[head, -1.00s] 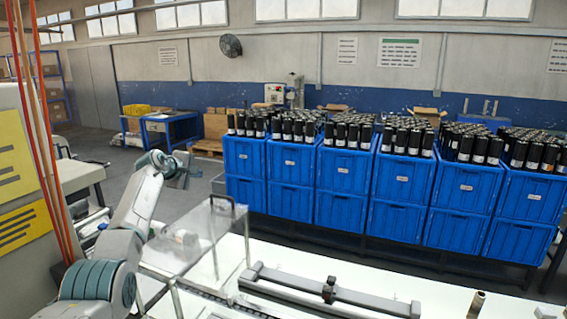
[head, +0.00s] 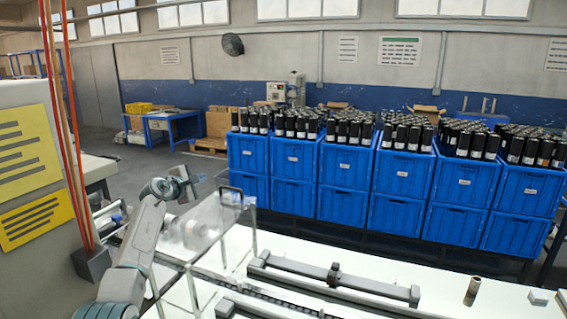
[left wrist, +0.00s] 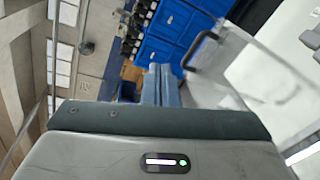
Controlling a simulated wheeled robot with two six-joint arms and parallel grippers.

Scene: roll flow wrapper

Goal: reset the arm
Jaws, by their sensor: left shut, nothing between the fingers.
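My left arm rises from the bottom left of the head view. Its gripper (head: 196,180) is held up in the air, left of the blue crates and above the left end of the clear machine cover. In the left wrist view the two blue-grey fingers of the gripper (left wrist: 161,80) lie side by side, shut with nothing between them. My right arm and gripper do not show.
A clear cover (head: 208,222) with a black handle stands close below the left gripper. A grey rail (head: 300,274) lies on the white machine top. Blue crates (head: 346,163) full of black bottles stand behind. A cabinet with yellow labels (head: 33,222) is at left.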

